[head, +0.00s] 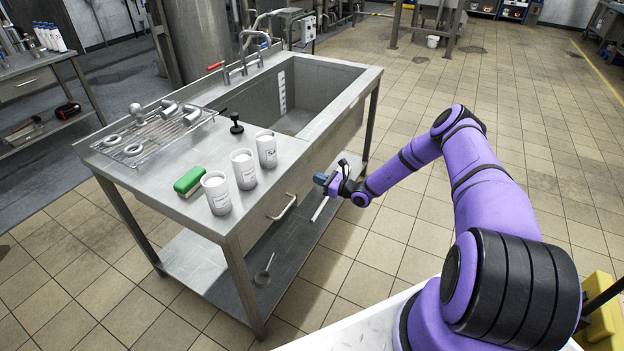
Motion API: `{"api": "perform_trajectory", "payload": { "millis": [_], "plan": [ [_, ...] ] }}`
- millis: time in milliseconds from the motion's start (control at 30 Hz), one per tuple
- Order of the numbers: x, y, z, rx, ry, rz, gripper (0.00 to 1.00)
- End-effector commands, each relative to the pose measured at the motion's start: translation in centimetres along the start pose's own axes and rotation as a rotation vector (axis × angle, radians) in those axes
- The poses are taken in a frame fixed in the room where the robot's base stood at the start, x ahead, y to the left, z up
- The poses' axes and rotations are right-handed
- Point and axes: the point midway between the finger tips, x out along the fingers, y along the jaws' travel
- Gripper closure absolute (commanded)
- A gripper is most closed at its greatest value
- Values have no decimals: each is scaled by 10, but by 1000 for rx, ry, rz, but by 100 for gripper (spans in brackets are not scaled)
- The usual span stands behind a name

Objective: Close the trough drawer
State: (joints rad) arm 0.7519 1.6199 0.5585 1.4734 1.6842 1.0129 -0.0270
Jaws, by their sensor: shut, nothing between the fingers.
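The trough drawer (268,218) is in the front of the steel sink table, below the worktop and left of the basin. Its front has a bar handle (282,207). The drawer front looks close to the table's face; I cannot tell whether a small gap stands there. My gripper (316,215) is just right of the handle in the picture, in front of the table. Its pale fingers are together and empty, pointing down. From this angle I cannot tell whether they touch the table.
Three white tubs (243,169), a green-and-tan sponge (188,182) and a black stopper (236,124) stand on the worktop (155,168). The basin (290,100) lies behind. A lower shelf (200,262) holds a small utensil. The tiled floor right of the table is clear.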

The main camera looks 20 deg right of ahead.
Motion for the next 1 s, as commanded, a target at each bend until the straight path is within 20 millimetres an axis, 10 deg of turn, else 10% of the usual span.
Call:
{"api": "perform_trajectory", "payload": {
  "millis": [500,833,1000],
  "plan": [
    [-88,0,-1,1,1,-1,100],
    [-92,1,4,-10,4,13,100],
    [-82,6,40,-96,26,114,100]
  ]
}}
